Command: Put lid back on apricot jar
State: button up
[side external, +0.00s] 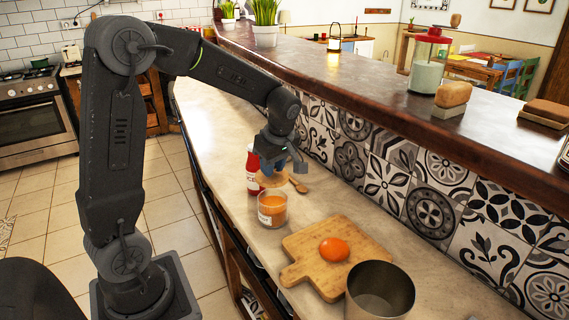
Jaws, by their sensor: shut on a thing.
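The apricot jar (272,210) is a short clear glass with orange contents and a pale label, standing upright on the counter. A round light-brown lid (270,181) is just above the jar's mouth and slightly tilted. I cannot tell whether it touches the rim. My gripper (281,168) is above the jar, pointing down, and is shut on the lid. The fingers partly hide the lid's upper side.
A red bottle (252,172) stands close behind the jar, with a wooden spoon (299,185) beside it. A cutting board (300,258) with an orange-red tomato-like item (334,249) and a metal pot (379,292) are in front. The tiled wall (385,180) bounds the counter.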

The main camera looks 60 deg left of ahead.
jog(key=shift+f, duration=3.05)
jog(key=shift+f, duration=0.15)
jog(key=o, duration=1.5)
jog(key=shift+c, duration=0.2)
jog(key=shift+r, duration=3.5)
grip_shut()
